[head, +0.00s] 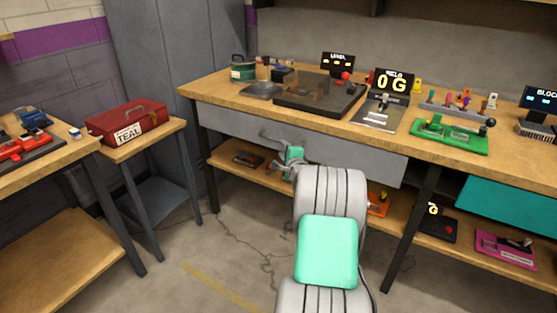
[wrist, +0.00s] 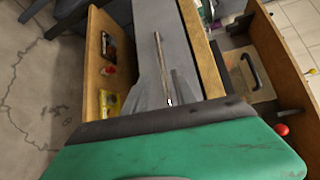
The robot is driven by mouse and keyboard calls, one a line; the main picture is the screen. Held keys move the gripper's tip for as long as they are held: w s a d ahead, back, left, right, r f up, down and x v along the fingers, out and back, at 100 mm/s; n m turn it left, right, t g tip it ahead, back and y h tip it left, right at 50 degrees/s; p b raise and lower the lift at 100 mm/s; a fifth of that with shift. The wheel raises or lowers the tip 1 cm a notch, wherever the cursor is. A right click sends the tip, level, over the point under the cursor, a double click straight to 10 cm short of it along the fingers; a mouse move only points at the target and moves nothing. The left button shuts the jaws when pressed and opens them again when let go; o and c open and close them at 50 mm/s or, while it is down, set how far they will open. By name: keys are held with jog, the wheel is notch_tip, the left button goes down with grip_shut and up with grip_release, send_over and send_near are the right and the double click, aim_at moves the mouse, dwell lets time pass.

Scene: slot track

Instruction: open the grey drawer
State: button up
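The grey drawer (head: 362,158) is set under the wooden workbench top, and its front looks flush with the bench. In the wrist view its grey front (wrist: 183,50) fills the middle, with a long thin bar handle (wrist: 161,62) on it. My gripper (head: 272,150) is close to the drawer front, left of its middle. In the wrist view the two grey fingers show at the lower middle, apart, with the near end of the handle between them. I cannot tell whether they touch it. My own arm hides part of the drawer front in the head view.
The workbench top (head: 225,96) carries several devices along its edge. A lower shelf (head: 222,160) holds small items below the drawer. A teal drawer (head: 505,205) is at the right. A red toolbox (head: 127,122) stands on a side table. The floor before the bench is clear.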

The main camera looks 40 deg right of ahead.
aim_at(278, 141)
jog(key=x, duration=0.5)
jog(key=b+x, duration=0.1)
jog(key=x, duration=0.1)
jog(key=shift+w+d+r, duration=0.1)
jog(key=shift+w+r, duration=0.2)
jog(key=shift+c, duration=0.2)
grip_shut()
dwell(0.8)
